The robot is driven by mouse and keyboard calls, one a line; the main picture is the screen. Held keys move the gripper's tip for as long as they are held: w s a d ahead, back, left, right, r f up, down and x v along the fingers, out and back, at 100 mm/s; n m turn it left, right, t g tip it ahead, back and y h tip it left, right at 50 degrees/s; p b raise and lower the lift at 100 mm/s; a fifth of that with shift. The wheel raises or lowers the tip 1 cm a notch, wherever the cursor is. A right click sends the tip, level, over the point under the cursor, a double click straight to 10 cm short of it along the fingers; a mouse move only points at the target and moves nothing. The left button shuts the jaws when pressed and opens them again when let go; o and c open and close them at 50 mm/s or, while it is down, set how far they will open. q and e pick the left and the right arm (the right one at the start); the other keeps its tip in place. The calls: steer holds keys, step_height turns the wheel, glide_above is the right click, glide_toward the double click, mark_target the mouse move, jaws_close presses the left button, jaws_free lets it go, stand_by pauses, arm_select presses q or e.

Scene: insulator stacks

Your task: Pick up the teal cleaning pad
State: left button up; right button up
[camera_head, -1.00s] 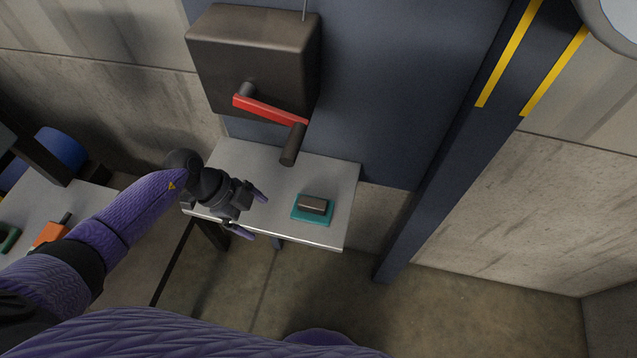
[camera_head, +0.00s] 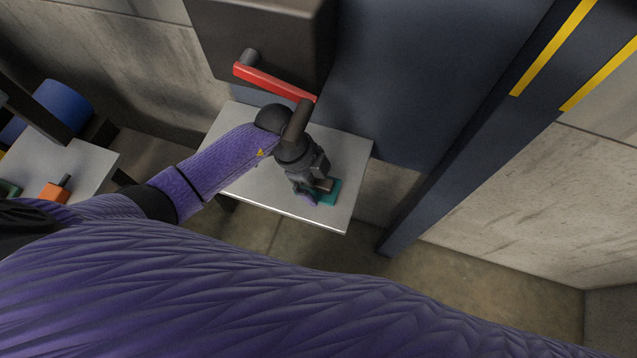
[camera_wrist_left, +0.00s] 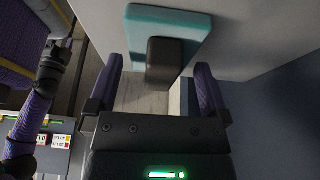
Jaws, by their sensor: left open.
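The teal cleaning pad (camera_head: 331,194) lies on the small grey shelf (camera_head: 262,190), partly hidden by my left gripper in the head view. It has a dark block-shaped handle on top. In the left wrist view the pad (camera_wrist_left: 198,22) is at the top, with its handle (camera_wrist_left: 164,64) pointing toward the gap between the fingers. My left gripper (camera_head: 318,193) is above the pad and open. In the left wrist view its two fingers (camera_wrist_left: 159,85) stand on either side of the handle, with no clear contact. My right gripper is not in view.
A dark wall box with a red lever (camera_head: 272,82) and its dark grip hang over the shelf, close to my left wrist. A blue post (camera_head: 470,140) stands to the right. A second table (camera_head: 85,168) with an orange item (camera_head: 54,192) is at the left.

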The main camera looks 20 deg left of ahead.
arm_select(q)
steer(key=shift+d+f, duration=0.1)
steer(key=shift+f, duration=0.4)
steer(key=shift+r, duration=0.1)
steer(key=c, duration=1)
steer(key=shift+r, duration=0.25)
steer(key=shift+s+r+p, duration=0.4)
steer(key=shift+r+p, duration=0.25)
steer(key=shift+p, duration=0.15)
steer(key=s+p, duration=0.1)
steer(key=s, duration=0.3)
steer(key=shift+s+p, duration=0.2)
steer(key=shift+p, duration=0.15)
steer(key=s+p, duration=0.1)
steer(key=s, duration=0.3)
steer(key=s+p, duration=0.1)
steer(key=s, duration=0.3)
steer(key=s+p, duration=0.1)
steer(key=s, duration=0.4)
steer(key=shift+a+f, duration=0.15)
steer(key=shift+a, duration=0.15)
